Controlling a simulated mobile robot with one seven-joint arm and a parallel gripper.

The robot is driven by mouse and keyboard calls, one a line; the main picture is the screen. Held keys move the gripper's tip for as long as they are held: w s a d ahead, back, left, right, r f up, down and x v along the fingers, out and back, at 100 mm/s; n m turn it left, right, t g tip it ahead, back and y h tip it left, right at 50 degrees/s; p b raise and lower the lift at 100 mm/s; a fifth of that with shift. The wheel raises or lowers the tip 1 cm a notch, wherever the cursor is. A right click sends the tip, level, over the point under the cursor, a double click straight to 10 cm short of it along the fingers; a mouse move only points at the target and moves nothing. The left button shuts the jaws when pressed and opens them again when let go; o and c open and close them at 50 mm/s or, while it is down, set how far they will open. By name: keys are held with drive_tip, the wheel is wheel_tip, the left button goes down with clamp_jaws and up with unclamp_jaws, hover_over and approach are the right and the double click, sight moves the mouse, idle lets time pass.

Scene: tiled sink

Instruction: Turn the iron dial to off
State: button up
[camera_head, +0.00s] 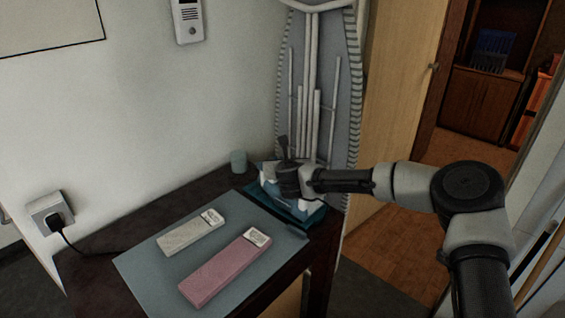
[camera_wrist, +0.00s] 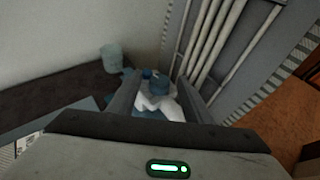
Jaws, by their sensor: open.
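The iron (camera_head: 268,173), white and blue, sits on a teal base at the back right corner of the dark table, partly hidden by my gripper (camera_head: 284,160). In the wrist view, the white iron body (camera_wrist: 170,108) shows between the two fingers of my gripper (camera_wrist: 158,78). A blue rounded part (camera_wrist: 160,86) on top of it, possibly the dial, also lies between the fingers. The fingers are apart, and I cannot tell whether they touch it. The dial's setting is too small and dark to read.
A teal cup (camera_head: 238,162) stands left of the iron. A grey mat (camera_head: 150,262) holds a pale box (camera_head: 190,236) and a pink box (camera_head: 222,272). An ironing board (camera_head: 345,120) stands upright behind the iron. A plug and cord (camera_head: 55,218) are at left.

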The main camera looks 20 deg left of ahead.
drive_tip(key=c, duration=1.1)
drive_tip(key=shift+o, duration=0.2)
